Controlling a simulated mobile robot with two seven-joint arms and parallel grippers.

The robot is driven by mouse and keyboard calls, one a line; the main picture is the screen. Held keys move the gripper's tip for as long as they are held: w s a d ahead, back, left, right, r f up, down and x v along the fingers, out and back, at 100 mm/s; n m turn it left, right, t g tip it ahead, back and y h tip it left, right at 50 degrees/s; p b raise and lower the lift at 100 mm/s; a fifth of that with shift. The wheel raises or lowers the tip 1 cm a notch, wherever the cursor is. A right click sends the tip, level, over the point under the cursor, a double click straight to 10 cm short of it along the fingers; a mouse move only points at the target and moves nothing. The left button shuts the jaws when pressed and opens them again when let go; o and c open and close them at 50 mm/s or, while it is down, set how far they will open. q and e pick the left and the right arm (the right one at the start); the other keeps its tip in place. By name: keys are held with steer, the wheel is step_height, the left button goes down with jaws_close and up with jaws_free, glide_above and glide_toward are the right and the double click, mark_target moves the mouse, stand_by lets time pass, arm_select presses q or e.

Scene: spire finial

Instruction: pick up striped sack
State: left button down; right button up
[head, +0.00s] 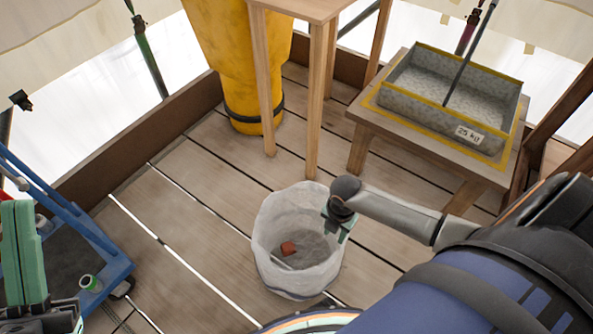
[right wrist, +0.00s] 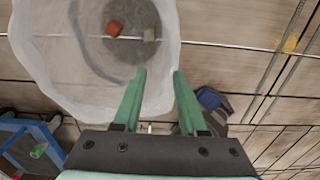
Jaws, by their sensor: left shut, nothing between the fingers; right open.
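A whitish, open-topped sack (head: 268,251) stands on the plank floor in the middle of the head view. No clear stripes show on it. A small red block (head: 288,248) lies inside on a grey bottom. My right gripper (head: 338,222) is at the sack's right rim. In the right wrist view its two green fingers (right wrist: 159,74) are apart, with the sack's rim and wall (right wrist: 165,40) at and beyond the tips; I cannot tell whether they touch. My left gripper (head: 22,250) is shut and empty at lower left, away from the sack.
A blue-framed cart (head: 105,270) with a green can (head: 90,283) stands at left. A yellow column (head: 228,60) and a tall wooden stand (head: 318,90) are behind the sack. A stone-grey tray (head: 425,95) sits on a low wooden table (head: 365,118) at right. Floor left of the sack is clear.

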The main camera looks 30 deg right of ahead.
mark_target(331, 251)
steer(key=f+b, duration=0.1)
steer(key=f, duration=0.2)
steer(key=shift+s+f, duration=0.15)
steer(key=shift+s, duration=0.05)
step_height(331, 251, down, 3)
steer(key=shift+r+b, duration=0.1)
steer(key=shift+b, duration=0.9)
steer(key=shift+f, duration=0.45)
step_height(331, 251, down, 5)
steer(key=b, duration=0.4)
steer(key=shift+s+a+f, duration=0.1)
steer(key=shift+a+f, duration=0.05)
arm_select(q)
steer(key=f, duration=0.1)
steer(key=s+f+h, duration=0.1)
steer(key=f, duration=0.1)
steer(key=d+f+h, duration=0.1)
steer(key=f, duration=0.1)
steer(key=shift+s+m+g, duration=0.3)
steer(key=shift+s+m, duration=0.1)
steer(key=shift+a+r+h, duration=0.1)
steer(key=shift+r+h, duration=0.05)
steer(key=shift+h, duration=0.15)
arm_select(e)
steer(key=shift+f, duration=0.15)
